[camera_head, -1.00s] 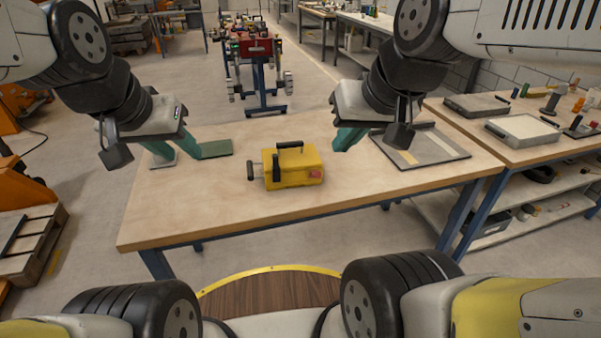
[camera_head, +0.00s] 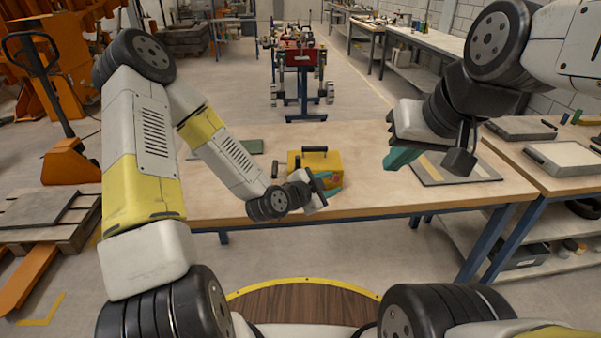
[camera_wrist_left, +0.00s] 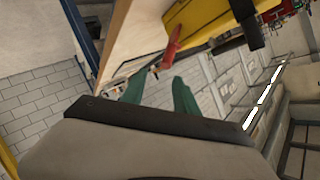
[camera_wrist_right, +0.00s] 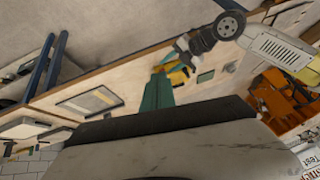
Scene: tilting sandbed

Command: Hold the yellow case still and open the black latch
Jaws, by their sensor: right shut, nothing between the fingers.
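The yellow case (camera_head: 325,163) sits upright on the wooden table, with a black handle (camera_head: 314,149) on top and a black part at its left end. I cannot tell which black part is the latch. My left gripper (camera_head: 326,187) is at the front right of the case and partly hides it. In the left wrist view its green fingers (camera_wrist_left: 158,88) are apart and empty, pointing towards a red part (camera_wrist_left: 173,46) on the yellow case (camera_wrist_left: 200,18); contact is not visible. My right gripper (camera_head: 400,159) is shut and empty, to the right of the case and apart from it.
A green pad (camera_head: 240,147) lies on the table left of the case. A flat grey-framed tray (camera_head: 478,172) lies at the table's right end, near my right gripper. A second bench stands further right. The table's front edge is close to the case.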

